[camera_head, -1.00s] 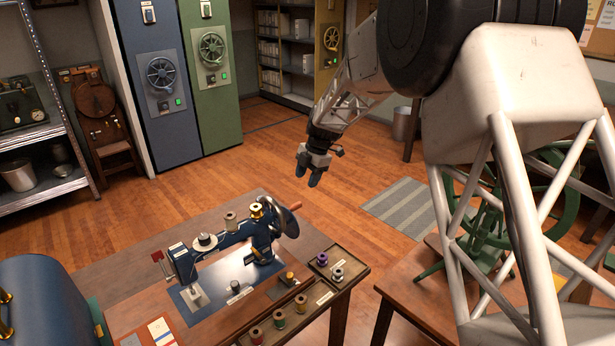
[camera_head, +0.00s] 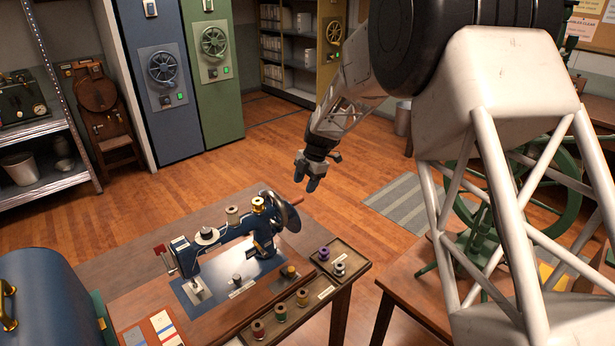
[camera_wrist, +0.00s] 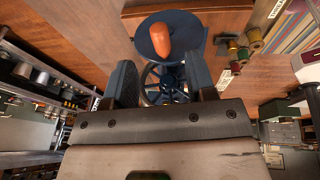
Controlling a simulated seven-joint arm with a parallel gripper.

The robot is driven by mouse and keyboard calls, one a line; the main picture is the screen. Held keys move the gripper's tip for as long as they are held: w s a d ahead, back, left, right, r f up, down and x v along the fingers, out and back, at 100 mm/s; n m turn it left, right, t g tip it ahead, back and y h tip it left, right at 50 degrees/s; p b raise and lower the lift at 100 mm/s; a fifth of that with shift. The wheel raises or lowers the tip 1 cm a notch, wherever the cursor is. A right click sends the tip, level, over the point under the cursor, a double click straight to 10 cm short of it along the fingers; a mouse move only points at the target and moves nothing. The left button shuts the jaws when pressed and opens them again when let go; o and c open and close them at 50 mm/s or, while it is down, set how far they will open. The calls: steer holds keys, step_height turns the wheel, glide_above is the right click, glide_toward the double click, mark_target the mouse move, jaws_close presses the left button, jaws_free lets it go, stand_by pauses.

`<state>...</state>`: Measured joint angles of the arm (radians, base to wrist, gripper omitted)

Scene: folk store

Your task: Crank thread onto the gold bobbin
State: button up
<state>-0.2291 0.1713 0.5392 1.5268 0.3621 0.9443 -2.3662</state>
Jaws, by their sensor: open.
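The dark blue sewing machine (camera_head: 225,240) stands on the wooden table. The gold bobbin (camera_head: 258,204) sits upright on top, near the handwheel. A tan thread spool (camera_head: 232,215) stands left of it. The handwheel (camera_head: 288,216) is at the machine's right end.
Wooden trays with several spools (camera_head: 280,312) lie along the table's right edge. A blue domed case (camera_head: 45,305) fills the front left. A second table (camera_head: 420,295) with a green wheel stand is at right.

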mark_target(300, 197)
steer(key=shift+x, duration=2.7)
steer(key=shift+f, duration=0.1)
steer(key=shift+c, duration=0.3)
steer(key=c, duration=0.7)
